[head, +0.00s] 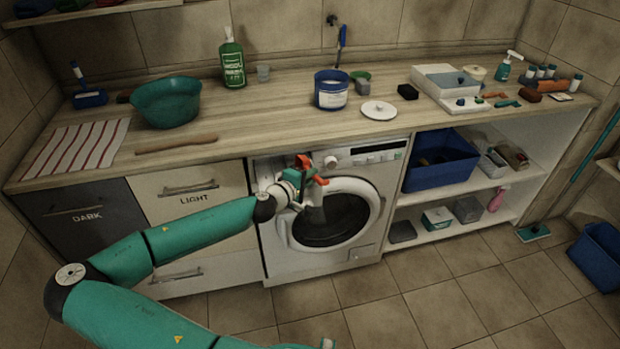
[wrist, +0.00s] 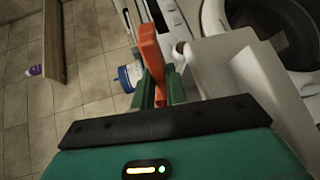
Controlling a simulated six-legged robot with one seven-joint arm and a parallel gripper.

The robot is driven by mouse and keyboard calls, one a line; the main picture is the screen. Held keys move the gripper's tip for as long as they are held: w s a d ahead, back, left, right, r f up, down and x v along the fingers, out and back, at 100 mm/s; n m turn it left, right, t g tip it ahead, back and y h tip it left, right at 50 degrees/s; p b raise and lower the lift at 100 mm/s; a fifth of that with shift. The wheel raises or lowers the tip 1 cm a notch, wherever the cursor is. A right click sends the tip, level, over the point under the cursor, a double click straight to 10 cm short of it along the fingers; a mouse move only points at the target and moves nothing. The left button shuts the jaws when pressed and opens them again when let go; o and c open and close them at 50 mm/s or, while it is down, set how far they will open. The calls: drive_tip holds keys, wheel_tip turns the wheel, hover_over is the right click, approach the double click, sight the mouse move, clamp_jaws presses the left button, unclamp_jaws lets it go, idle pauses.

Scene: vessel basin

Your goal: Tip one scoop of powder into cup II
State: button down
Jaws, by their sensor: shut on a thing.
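I cannot tell whether this is a scoop or part of a detergent drawer. A dull grey part (head: 317,212) shows below the fingers in the head view. A blue tub with a white label (head: 331,98) stands on the counter, with a white lid (head: 378,110) lying beside it. I cannot make out cup II or any powder.
The wooden counter (head: 270,112) runs above the machine. A blue bin (head: 440,162) sits on the right shelf. The floor before the machine is clear.

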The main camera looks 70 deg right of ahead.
drive_tip(key=shift+r, duration=0.15)
drive_tip(key=shift+s+d+r+m+t+y, duration=0.15)
drive_tip(key=shift+r+m+t+y, duration=0.3)
drive_tip(key=shift+r+y, duration=0.4)
drive_tip(key=shift+s+d+r+m+t+y, duration=0.1)
drive_tip(key=shift+r+m+t+y, duration=0.35)
drive_tip(key=shift+y, duration=0.6)
drive_tip(key=shift+s+d+r+t+y, duration=0.1)
drive_tip(key=shift+d+r+t+y, duration=0.05)
drive_tip(key=shift+r+t+y, duration=0.55)
drive_tip(key=shift+d+r+m+y, duration=0.1)
drive_tip(key=shift+r+m+y, duration=0.3)
drive_tip(key=shift+y, duration=0.3)
drive_tip(key=shift+r+t, duration=0.25)
drive_tip(key=shift+t, duration=0.05)
drive_tip(key=shift+s+r+y, duration=0.1)
drive_tip(key=shift+s+y, duration=0.05)
drive_tip(key=shift+y, duration=0.35)
drive_tip(key=shift+r+t, duration=0.35)
drive_tip(key=shift+t, duration=0.05)
drive_tip(key=shift+s+d+r+m+t+y, duration=0.2)
drive_tip(key=shift+r+m+t+y, duration=0.25)
drive_tip(key=shift+r+t+y, duration=0.55)
drive_tip(key=shift+s+d+r+m+t+y, duration=0.1)
drive_tip(key=shift+d+r+m+t+y, duration=0.15)
drive_tip(key=shift+r+m+t+y, duration=0.75)
